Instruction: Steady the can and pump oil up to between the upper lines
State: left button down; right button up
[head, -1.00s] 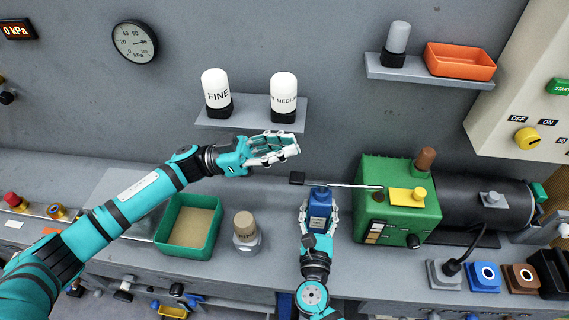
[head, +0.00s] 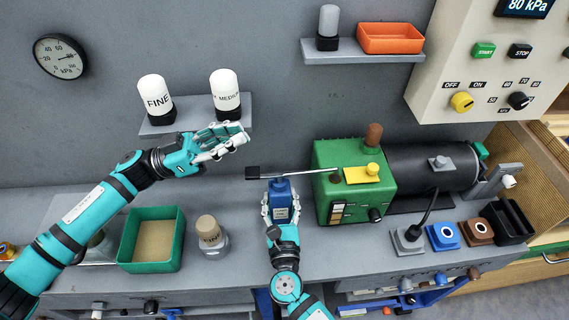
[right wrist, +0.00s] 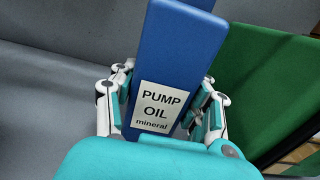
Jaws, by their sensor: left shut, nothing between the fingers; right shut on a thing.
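The blue oil can (head: 281,190) stands on the bench left of the green pump (head: 323,158). In the right wrist view the can (right wrist: 180,50) is labelled PUMP OIL mineral. My right gripper (head: 281,207) is shut around the can, with fingers on both sides of it. A thin rod (head: 300,171) with a black end (head: 253,173) passes just behind or above the can's top and reaches the pump. My left gripper (head: 228,141) is shut and empty, above and left of the can, near the wall shelf. The pump's level lines are too small to read.
A green tray (head: 128,240) and a small jar (head: 211,240) stand left of the can. White FINE (head: 155,93) and MEDIUM (head: 225,90) containers sit on the shelf (head: 158,126). A control panel (head: 455,75) is at upper right.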

dwell(0.4)
jog(key=o, duration=1.3)
jog(key=shift+c, duration=0.2)
jog(key=shift+s, duration=0.15)
jog(key=s, duration=1.1)
jog(key=shift+s, duration=0.4)
